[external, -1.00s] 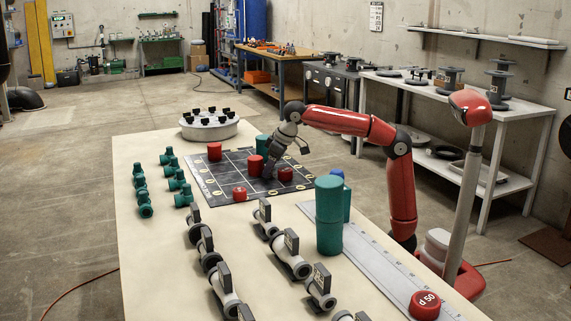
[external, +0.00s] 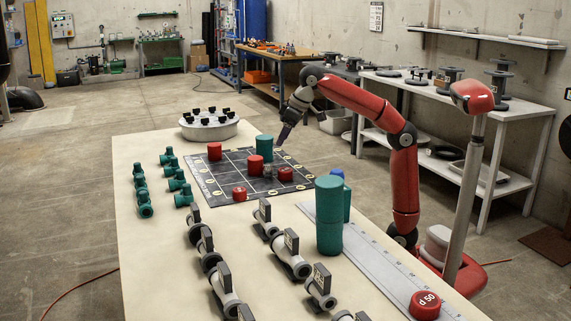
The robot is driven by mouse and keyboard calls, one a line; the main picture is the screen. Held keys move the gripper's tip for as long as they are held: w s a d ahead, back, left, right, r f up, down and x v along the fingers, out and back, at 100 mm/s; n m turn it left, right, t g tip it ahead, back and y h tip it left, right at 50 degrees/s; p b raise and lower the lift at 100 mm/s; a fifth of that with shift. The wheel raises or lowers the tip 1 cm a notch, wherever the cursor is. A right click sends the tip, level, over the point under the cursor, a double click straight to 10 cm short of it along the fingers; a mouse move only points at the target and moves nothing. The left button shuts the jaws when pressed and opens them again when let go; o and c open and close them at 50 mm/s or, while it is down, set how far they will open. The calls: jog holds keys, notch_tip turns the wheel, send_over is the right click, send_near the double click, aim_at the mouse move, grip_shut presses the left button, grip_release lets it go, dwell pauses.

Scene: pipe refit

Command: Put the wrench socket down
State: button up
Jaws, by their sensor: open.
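A small grey piece, which looks like the wrench socket (external: 268,171), stands on the black gridded mat (external: 222,186), between red cylinders. It is small and its details are hard to make out. My gripper (external: 281,141) is open and empty above the mat's far right part, clear of the grey piece.
Red cylinders (external: 255,165) and (external: 285,174) stand close to the grey piece. A tall teal cylinder (external: 329,215) stands nearer the camera beside a long ruler (external: 385,272). Valves (external: 290,258) fill the table's front. A round grey holder (external: 208,129) stands at the back.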

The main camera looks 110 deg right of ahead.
aim_at(268, 171)
dwell(0.4)
